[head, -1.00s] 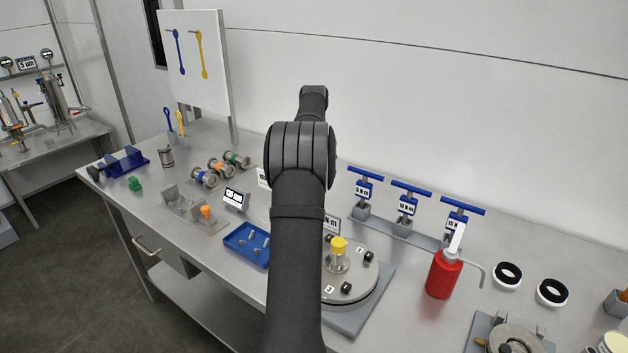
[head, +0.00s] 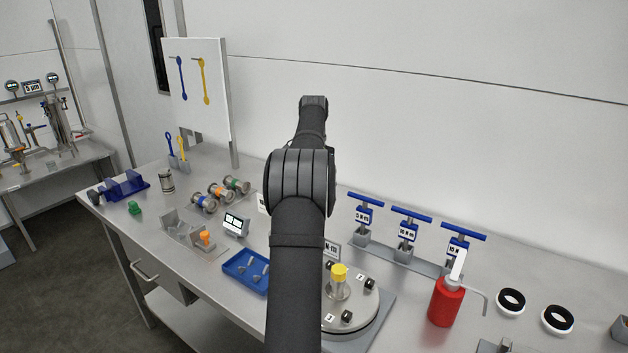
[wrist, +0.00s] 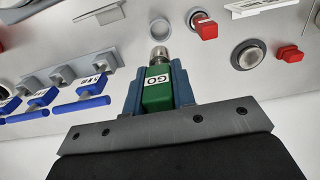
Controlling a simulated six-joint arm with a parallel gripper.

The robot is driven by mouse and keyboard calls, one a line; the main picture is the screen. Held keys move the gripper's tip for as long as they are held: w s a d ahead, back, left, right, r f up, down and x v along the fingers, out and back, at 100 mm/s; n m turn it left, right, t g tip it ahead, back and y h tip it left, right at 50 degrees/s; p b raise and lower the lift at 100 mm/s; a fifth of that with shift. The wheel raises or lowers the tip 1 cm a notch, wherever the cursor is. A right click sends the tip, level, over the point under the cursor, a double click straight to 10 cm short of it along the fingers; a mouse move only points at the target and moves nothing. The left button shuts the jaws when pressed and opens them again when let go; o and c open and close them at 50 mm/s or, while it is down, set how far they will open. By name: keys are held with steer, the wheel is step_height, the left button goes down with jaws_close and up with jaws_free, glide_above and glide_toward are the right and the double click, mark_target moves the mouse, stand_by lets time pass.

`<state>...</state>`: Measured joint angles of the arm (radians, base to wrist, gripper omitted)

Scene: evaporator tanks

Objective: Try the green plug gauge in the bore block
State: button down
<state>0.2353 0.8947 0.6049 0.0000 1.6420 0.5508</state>
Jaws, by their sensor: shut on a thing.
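The green plug gauge (wrist: 158,98), marked GO, is in my gripper (wrist: 158,82) in the wrist view. The blue-grey jaws are shut on its green body from both sides. Its bare metal tip (wrist: 159,55) sticks out beyond the jaws, clear of them. No bore can be seen around the tip. In the head view my arm hides the gripper and the gauge. I cannot pick out the bore block with certainty in either view.
Blue T-handled tools (head: 411,217) stand in a row, also at left in the wrist view (wrist: 82,100). A round plate with a yellow-capped post (head: 339,273), a red bottle (head: 446,300) and a blue tray (head: 246,272) are on the bench. Red-handled parts (wrist: 206,27) show in the wrist view.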

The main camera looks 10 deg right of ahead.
steer(key=s+a+f, duration=0.3)
steer(key=a+f, duration=0.5)
steer(key=a, duration=0.3)
steer(key=shift+s+a+f, duration=0.3)
steer(key=shift+s, duration=0.1)
steer(key=shift+f, duration=1.95)
stand_by(1.6)
steer(key=c, duration=1.1)
jaws_free()
step_height(320, 180, up, 18)
steer(key=shift+f, duration=0.25)
steer(key=shift+f, duration=0.1)
step_height(320, 180, down, 17)
steer(key=shift+f, duration=0.1)
